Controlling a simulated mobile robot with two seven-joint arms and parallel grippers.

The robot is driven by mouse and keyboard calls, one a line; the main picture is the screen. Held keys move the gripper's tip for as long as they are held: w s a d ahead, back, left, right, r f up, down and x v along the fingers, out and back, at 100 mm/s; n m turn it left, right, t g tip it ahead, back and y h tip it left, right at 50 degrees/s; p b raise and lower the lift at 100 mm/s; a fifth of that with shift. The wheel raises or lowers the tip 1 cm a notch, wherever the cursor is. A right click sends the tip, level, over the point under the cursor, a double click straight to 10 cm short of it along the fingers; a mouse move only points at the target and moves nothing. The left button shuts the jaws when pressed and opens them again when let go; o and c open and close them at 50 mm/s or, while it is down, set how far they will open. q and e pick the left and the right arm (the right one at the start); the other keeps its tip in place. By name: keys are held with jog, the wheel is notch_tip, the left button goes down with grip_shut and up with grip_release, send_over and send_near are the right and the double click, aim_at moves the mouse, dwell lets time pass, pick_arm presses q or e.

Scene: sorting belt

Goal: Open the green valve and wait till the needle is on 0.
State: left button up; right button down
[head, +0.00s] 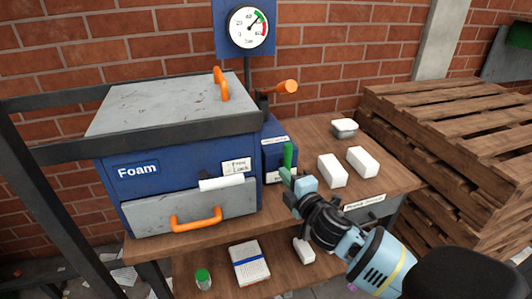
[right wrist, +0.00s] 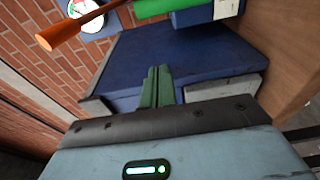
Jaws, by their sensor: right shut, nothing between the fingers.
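The green valve handle (head: 288,154) stands upright on the front of the small blue box (head: 278,139) beside the foam machine. It also shows as a green bar at the top of the right wrist view (right wrist: 168,8). My right gripper (head: 286,175) is just below the handle in the head view. Its green fingers (right wrist: 157,86) are together with nothing between them, and a gap to the handle shows in the wrist view. The round pressure gauge (head: 247,27) hangs on a blue board; its needle points to the upper right, well away from 0. My left gripper is not in view.
The blue foam machine (head: 200,165) has an orange front handle (head: 196,219). An orange lever (head: 287,87) sticks out above the blue box. White blocks (head: 332,170) lie on the wooden bench to the right. Stacked pallets (head: 440,140) stand at the far right.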

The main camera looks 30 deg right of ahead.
aim_at(285, 154)
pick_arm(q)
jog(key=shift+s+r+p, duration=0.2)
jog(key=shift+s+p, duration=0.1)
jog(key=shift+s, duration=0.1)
pick_arm(e)
jog(key=w+d, duration=0.4)
jog(key=w, duration=0.4)
jog(key=shift+w+d+r, duration=0.15)
jog(key=shift+d+r, duration=0.05)
jog(key=shift+d, duration=0.15)
dwell(0.4)
jog(key=shift+d, duration=0.1)
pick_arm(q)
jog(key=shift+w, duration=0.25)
pick_arm(e)
jog(key=shift+d+m, duration=0.15)
jog(key=shift+m, duration=0.15)
